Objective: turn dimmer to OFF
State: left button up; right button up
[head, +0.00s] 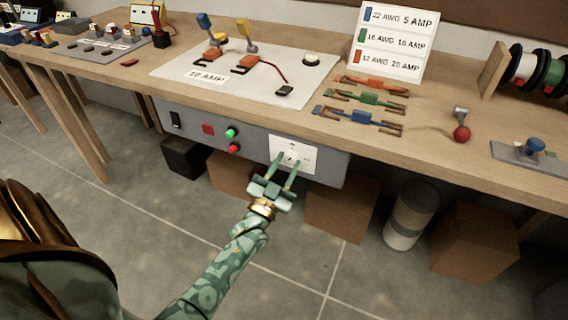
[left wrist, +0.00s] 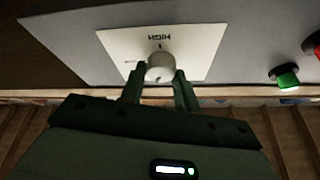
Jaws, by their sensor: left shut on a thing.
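The dimmer is a white round knob (left wrist: 160,66) on a white square plate (head: 306,158), set in the grey panel below the workbench's front edge. In the left wrist view the plate (left wrist: 195,42) shows the word HIGH upside down. Other small lettering at its left is too blurred to read. My left gripper (head: 289,164) reaches the knob from the front, and its two green fingers (left wrist: 161,78) are shut on the knob's sides. The fingers hide part of the knob in the head view. My right gripper is not in view.
A green button (head: 230,132), a red button (head: 234,148), a red square (head: 208,129) and a black switch (head: 175,118) sit left of the plate on the grey panel (head: 331,172). The wooden benchtop (head: 440,105) above holds wires and a board. Cardboard boxes (head: 340,205) stand below.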

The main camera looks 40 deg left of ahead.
pick_arm(q)
jog(key=n+y+p, duration=0.1)
jog(key=n+y, duration=0.1)
jog(key=n, duration=0.2)
jog(key=n+g+y+p, duration=0.1)
jog(key=n+y, duration=0.1)
jog(key=n, duration=0.2)
jog(key=shift+d, duration=0.15)
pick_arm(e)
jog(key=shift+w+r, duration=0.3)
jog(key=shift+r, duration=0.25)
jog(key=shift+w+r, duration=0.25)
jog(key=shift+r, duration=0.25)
pick_arm(q)
jog(key=shift+n+g+y, duration=0.3)
jog(key=shift+n+y, duration=0.1)
jog(key=o, duration=1)
jog(key=shift+c, duration=0.2)
jog(key=shift+f, duration=0.1)
